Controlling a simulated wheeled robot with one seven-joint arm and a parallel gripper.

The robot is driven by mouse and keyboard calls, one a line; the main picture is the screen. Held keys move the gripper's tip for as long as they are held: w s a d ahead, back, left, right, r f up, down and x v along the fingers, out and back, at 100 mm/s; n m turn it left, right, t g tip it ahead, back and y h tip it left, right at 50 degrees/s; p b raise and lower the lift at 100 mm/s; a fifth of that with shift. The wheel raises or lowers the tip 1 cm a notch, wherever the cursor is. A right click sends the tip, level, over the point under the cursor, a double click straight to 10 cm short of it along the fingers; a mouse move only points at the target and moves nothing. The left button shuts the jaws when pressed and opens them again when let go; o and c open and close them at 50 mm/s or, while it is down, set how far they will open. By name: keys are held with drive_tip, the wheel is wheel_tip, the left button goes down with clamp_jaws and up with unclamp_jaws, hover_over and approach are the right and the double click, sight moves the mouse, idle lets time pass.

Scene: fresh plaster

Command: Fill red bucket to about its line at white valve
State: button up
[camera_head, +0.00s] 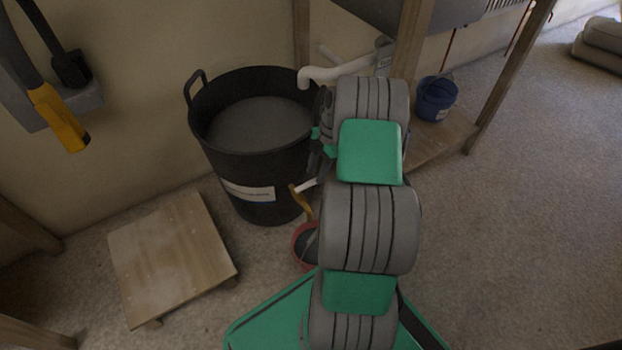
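The red bucket (298,255) sits low at the foot of the black tub, partly hidden behind my arm; only its left rim and side show. Its line and the level inside are not visible. A brass-coloured spout (302,203) comes down from the tub's side just above the bucket. A short white piece, seemingly the white valve's handle (306,185), shows beside the spout. My gripper (318,163) is partly hidden behind my arm links, close to the tub's right side and near the white handle. Its fingers cannot be made out, nor whether it touches the handle.
The black tub (230,165) holds grey material, under a white pipe (340,71). A low wooden platform (170,255) stands left. A blue bucket (435,100) is at right among wooden posts.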

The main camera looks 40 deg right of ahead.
drive_tip(key=p+v, duration=0.4)
drive_tip(key=v, duration=0.5)
drive_tip(key=shift+p, duration=0.3)
drive_tip(key=shift+d+r, duration=0.1)
drive_tip(key=shift+r, duration=0.05)
